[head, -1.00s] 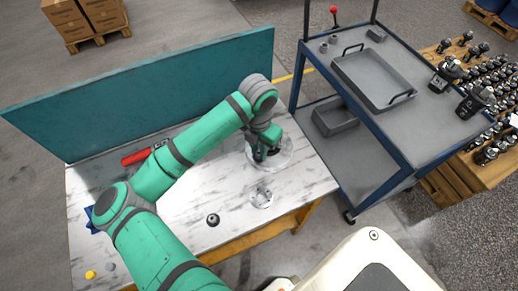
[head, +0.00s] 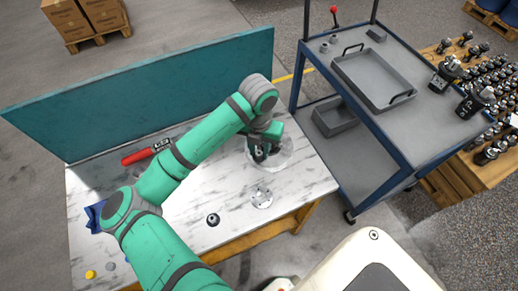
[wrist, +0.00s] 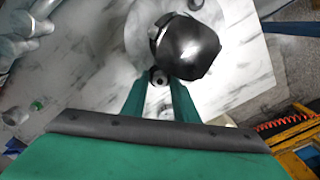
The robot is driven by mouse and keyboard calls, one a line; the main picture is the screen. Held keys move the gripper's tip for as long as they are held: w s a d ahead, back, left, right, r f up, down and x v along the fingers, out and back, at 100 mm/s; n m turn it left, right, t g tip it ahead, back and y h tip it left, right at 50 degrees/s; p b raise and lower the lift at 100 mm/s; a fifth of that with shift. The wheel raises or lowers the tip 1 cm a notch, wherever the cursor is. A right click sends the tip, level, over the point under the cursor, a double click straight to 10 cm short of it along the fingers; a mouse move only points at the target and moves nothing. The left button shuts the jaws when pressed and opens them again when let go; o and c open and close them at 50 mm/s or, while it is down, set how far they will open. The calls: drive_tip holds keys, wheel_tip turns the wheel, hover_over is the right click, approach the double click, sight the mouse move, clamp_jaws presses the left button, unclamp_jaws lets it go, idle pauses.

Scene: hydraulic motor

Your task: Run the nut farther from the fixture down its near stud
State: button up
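The fixture is a round pale plate (head: 287,152) on the table; a dark rounded motor body (wrist: 190,47) stands on it in the wrist view. One nut (wrist: 158,77) shows as a dark ring with a bright centre beside the motor body. My gripper (wrist: 159,84) reaches down over the plate, one green finger on each side of this nut, with no clear gap at the tips. In the head view my gripper (head: 262,152) covers most of the motor. The stud under the nut and the other nut are hidden or cannot be made out.
A pale flange (head: 262,198) and a dark round part (head: 213,220) lie near the table's front edge. A red-handled tool (head: 140,154) lies by the teal panel (head: 150,90). A yellow cap (head: 90,274) is at front left. A trolley (head: 350,150) stands close on the right.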

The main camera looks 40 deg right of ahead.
drive_tip(key=shift+n, duration=1)
drive_tip(key=shift+c, duration=0.7)
clamp_jaws()
drive_tip(key=m, duration=0.4)
drive_tip(key=shift+m, duration=0.3)
drive_tip(key=shift+o, duration=0.7)
unclamp_jaws()
drive_tip(key=shift+r, duration=1.7)
